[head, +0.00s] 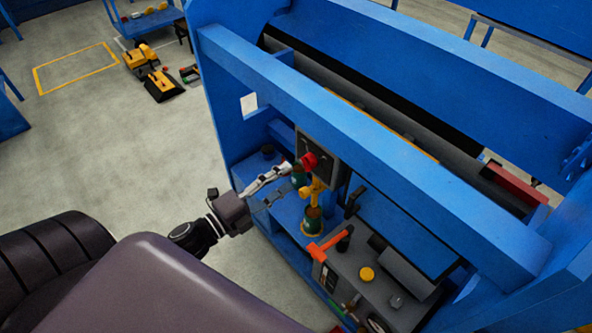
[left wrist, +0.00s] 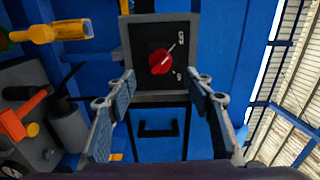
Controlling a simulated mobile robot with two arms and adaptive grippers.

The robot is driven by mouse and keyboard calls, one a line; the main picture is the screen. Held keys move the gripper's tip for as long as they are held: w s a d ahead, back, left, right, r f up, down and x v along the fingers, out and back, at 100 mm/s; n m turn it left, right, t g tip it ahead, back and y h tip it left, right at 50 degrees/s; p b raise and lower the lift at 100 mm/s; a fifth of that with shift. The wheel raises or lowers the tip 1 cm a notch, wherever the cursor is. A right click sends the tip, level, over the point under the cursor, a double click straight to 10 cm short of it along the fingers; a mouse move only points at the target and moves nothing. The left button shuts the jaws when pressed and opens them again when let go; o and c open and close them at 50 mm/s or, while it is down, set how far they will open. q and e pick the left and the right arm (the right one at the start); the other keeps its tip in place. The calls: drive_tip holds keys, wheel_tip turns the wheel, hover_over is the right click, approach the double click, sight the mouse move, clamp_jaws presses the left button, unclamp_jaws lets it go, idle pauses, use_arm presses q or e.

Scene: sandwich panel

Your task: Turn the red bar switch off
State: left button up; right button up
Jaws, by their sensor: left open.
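The red bar switch (head: 308,160) sits on a dark square panel (head: 318,150) on the blue machine. In the left wrist view the switch (left wrist: 160,62) is a red knob on a black plate in a grey frame (left wrist: 127,45), with a pale mark slanting to its upper right. Small light markings lie on the plate to its right. My left gripper (head: 284,179) is open and empty, its fingers pointing at the panel. In the left wrist view its fingertips (left wrist: 160,78) stand either side of the switch, apparently short of it. My right gripper is not in view.
A yellow valve piece (head: 313,190) stands close beside my left gripper. An orange-handled lever (head: 331,244) and a yellow button (head: 367,274) sit on the grey console to the right. A blue beam (head: 370,140) crosses above the panel. Floor at left is mostly clear.

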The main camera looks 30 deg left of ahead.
use_arm(q)
drive_tip(key=v, duration=0.4)
drive_tip(key=shift+s+a, duration=0.15)
drive_tip(key=shift+s, duration=0.2)
drive_tip(key=s+a+f+n+g+y, duration=0.1)
drive_tip(key=s+f+n+g+y, duration=0.2)
drive_tip(key=f, duration=0.8)
drive_tip(key=s+a+f+n+g+y, duration=0.15)
drive_tip(key=f+n, duration=0.35)
drive_tip(key=f, duration=0.5)
drive_tip(key=s+f+n+g+y, duration=0.1)
drive_tip(key=s+f+n+g, duration=0.2)
drive_tip(key=f, duration=0.8)
drive_tip(key=s+d+f+n+g+b, duration=0.1)
drive_tip(key=s+d+f+n+g, duration=0.3)
drive_tip(key=s+f, duration=0.6)
drive_tip(key=s+d+f+n+g, duration=0.4)
drive_tip(key=s+f, duration=0.6)
drive_tip(key=s, duration=0.6)
drive_tip(key=shift+s+d+f+b, duration=0.3)
drive_tip(key=shift+d+f+b, duration=0.05)
drive_tip(key=shift+d, duration=0.35)
